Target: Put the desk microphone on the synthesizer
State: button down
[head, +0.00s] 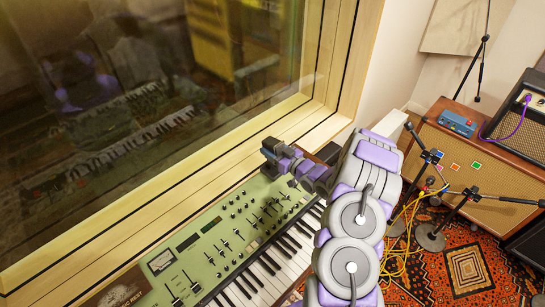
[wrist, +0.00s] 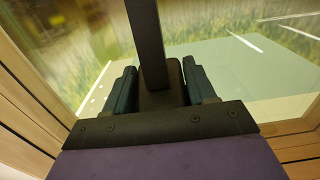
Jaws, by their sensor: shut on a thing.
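The synthesizer (head: 225,236) is a long green panel with sliders, knobs and a keyboard, lying below the window in the head view. My gripper (head: 272,148) is over its far end, close to the window frame. In the wrist view, my gripper (wrist: 162,76) has its two dark teal fingers closed on a dark block with a thin upright bar. This is the desk microphone (wrist: 150,42), as far as I can tell. In the head view the microphone is hard to make out against the gripper. My arm hides part of the keyboard's right end.
The window (head: 150,110) and its wooden frame (head: 303,112) run close along the synthesizer's back. A wooden cabinet (head: 490,160) with a blue box (head: 457,124) and a black amp (head: 520,115) stands at right. Microphone stands (head: 430,236) and yellow cables (head: 400,245) are on the patterned rug (head: 470,270).

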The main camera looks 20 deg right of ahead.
aim_at(272, 167)
jog(key=shift+w+f+b, duration=0.15)
jog(key=shift+f+b, duration=0.5)
jog(key=shift+f, duration=1.1)
jog(key=shift+r, duration=0.1)
jog(key=shift+c, duration=1.8)
grip_release()
